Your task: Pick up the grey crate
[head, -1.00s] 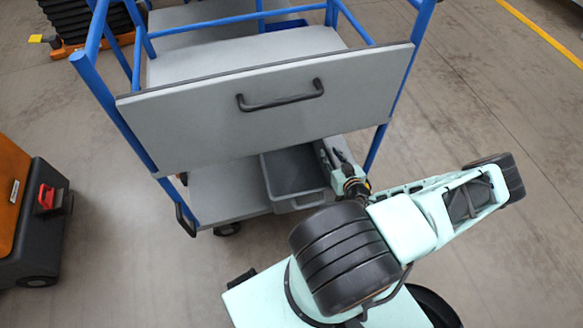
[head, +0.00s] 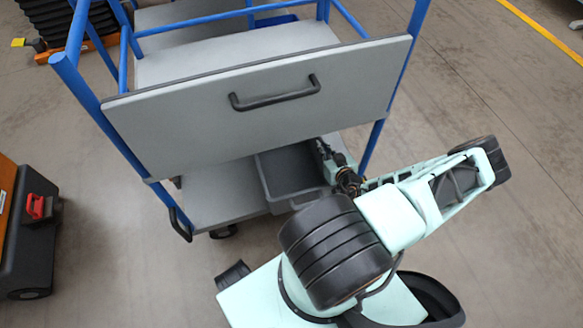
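The grey crate (head: 288,178) stands on the lower shelf (head: 212,192) of a blue-framed trolley, towards the shelf's right end. Its back part is hidden under the trolley's grey front panel, and my arm covers part of its front right. My gripper (head: 328,152) is at the crate's right side, partly under the panel. Its fingers are small and partly hidden, so I cannot tell whether they are open or shut, or whether they touch the crate.
The grey front panel (head: 180,120) with a black handle (head: 276,95) hangs above the crate. Blue posts (head: 385,100) stand at the trolley's corners. An orange and black machine (head: 30,235) stands at the left. The floor at the right is clear.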

